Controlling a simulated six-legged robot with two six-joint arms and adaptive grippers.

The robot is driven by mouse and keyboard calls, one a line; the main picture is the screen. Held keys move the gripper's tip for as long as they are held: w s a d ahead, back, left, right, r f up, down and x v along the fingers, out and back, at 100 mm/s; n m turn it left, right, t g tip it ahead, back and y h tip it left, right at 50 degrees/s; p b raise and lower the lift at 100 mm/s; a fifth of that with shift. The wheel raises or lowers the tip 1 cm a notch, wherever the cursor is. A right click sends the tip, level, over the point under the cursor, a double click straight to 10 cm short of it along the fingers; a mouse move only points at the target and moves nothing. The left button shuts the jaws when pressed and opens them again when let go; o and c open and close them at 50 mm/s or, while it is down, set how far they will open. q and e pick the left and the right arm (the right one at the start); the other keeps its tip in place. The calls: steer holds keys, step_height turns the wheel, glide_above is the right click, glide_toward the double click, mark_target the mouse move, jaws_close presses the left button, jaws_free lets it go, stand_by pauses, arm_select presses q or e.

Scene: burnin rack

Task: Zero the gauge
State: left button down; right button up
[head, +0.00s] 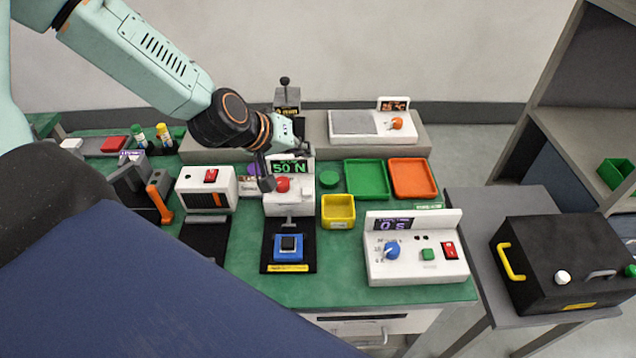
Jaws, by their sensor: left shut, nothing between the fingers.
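A white force gauge (273,203) stands at the middle of the green bench. Its dark display (289,168) reads 50 N in green. A red knob (283,184) and a pale button (307,191) are on its front. Below its probe, a blue block with a black top (289,248) sits on a black base. My left gripper (269,183) is shut and empty, with its tip just left of the red knob; I cannot tell whether they touch. A grey gauge with a black ball-topped lever (286,97) and a small mm display stands behind, partly hidden by my arm.
A white box with a blue dial and 0 s display (417,264) is at front right. Yellow (338,226), green (366,195) and orange (413,194) trays lie right of the gauge. A white box with a red switch (190,200) stands left. A black case (545,265) is on the side table.

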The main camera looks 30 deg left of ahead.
arm_select(q)
steer(key=b, duration=0.7)
glide_above(304, 192)
step_height(304, 192, down, 7)
steer(key=shift+d+r, duration=0.1)
steer(key=shift+r, duration=0.1)
steer(key=shift+s+a+f+b, duration=0.15)
steer(key=shift+a+f+b, duration=0.05)
steer(key=shift+f+b, duration=0.75)
steer(key=shift+f, duration=0.1)
arm_select(e)
step_height(304, 192, down, 9)
steer(key=shift+w+r, duration=0.15)
arm_select(q)
steer(key=shift+d, duration=0.15)
arm_select(e)
steer(key=shift+d, duration=0.1)
